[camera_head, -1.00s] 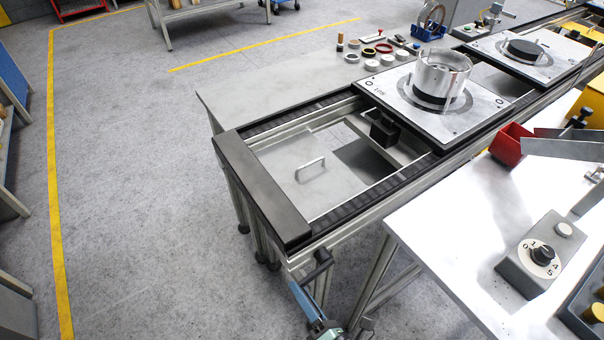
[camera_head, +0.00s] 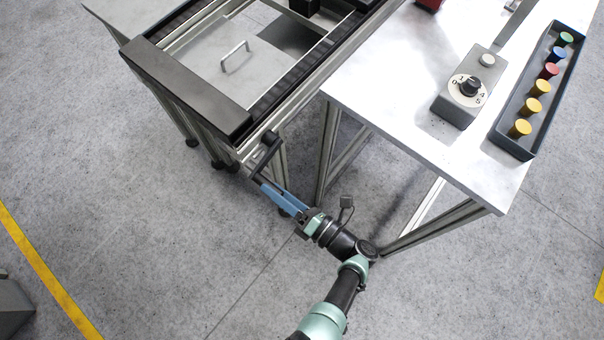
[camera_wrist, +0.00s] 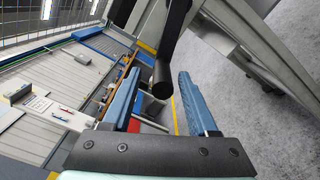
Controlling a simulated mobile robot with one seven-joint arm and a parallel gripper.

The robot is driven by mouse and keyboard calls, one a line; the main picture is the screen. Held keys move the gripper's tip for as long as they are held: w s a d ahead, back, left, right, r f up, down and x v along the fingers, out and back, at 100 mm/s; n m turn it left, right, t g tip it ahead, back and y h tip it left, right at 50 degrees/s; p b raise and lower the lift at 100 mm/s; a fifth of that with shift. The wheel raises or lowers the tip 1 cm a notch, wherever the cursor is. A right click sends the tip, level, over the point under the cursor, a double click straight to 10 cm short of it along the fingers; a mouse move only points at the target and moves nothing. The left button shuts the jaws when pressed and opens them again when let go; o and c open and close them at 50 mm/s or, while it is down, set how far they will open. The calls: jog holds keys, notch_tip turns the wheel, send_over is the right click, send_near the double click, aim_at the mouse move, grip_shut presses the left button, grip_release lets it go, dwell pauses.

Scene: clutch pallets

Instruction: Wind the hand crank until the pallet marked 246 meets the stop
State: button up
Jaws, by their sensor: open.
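The hand crank (camera_head: 266,148) is black and sits at the near end of the conveyor frame, below its black end cover. My gripper (camera_head: 262,183) has blue fingers and is open, close to the crank's lower end. In the wrist view the crank's round black handle (camera_wrist: 164,78) lies between the two spread fingers (camera_wrist: 158,92), nearer the right one. I cannot tell whether either finger touches it. No pallet number can be read now, and pallet 246 cannot be picked out. I cannot identify the stop.
The conveyor's black end cover (camera_head: 185,88) and a plate with a metal handle (camera_head: 235,57) lie behind the crank. A white table (camera_head: 400,110) stands to the right, with a dial box (camera_head: 466,92) and a tray (camera_head: 514,142) of coloured pegs.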

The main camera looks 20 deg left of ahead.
jog(key=v, duration=0.7)
jog(key=shift+d+b, duration=0.3)
jog(key=shift+b, duration=0.1)
jog(key=shift+r, duration=0.1)
